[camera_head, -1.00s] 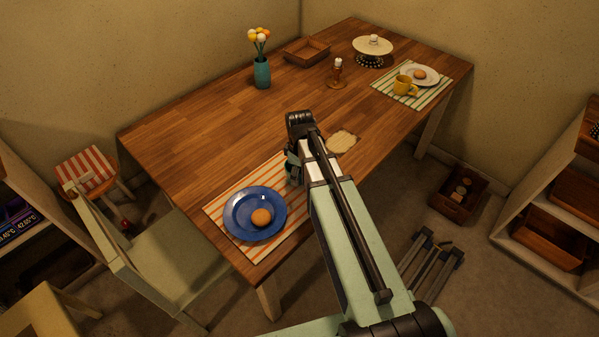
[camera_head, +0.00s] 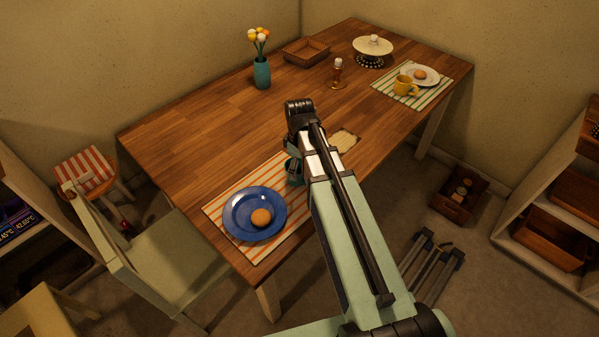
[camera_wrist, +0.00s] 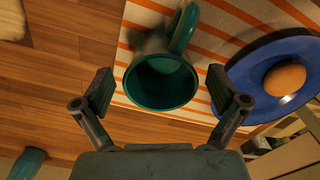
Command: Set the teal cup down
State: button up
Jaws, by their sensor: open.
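The teal cup (camera_wrist: 163,80) stands on the orange-striped placemat (camera_wrist: 112,30) beside the blue plate (camera_wrist: 262,75), its handle pointing away in the wrist view. In the head view the cup (camera_head: 293,172) shows only in part behind my arm. My gripper (camera_wrist: 168,88) is open, with one finger on each side of the cup and a gap visible on both sides. The blue plate (camera_head: 234,204) holds a round brown item (camera_head: 261,217).
A teal vase with flowers (camera_head: 262,72), a wooden tray (camera_head: 306,51), a candle holder (camera_head: 338,76) and a cake stand (camera_head: 372,50) stand farther back. A yellow cup (camera_head: 404,86) is on the far placemat. The table's left part is clear.

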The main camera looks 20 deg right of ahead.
notch_tip(320, 180, up, 8)
jog(key=b, duration=0.1)
jog(key=shift+r, duration=0.25)
dwell(0.4)
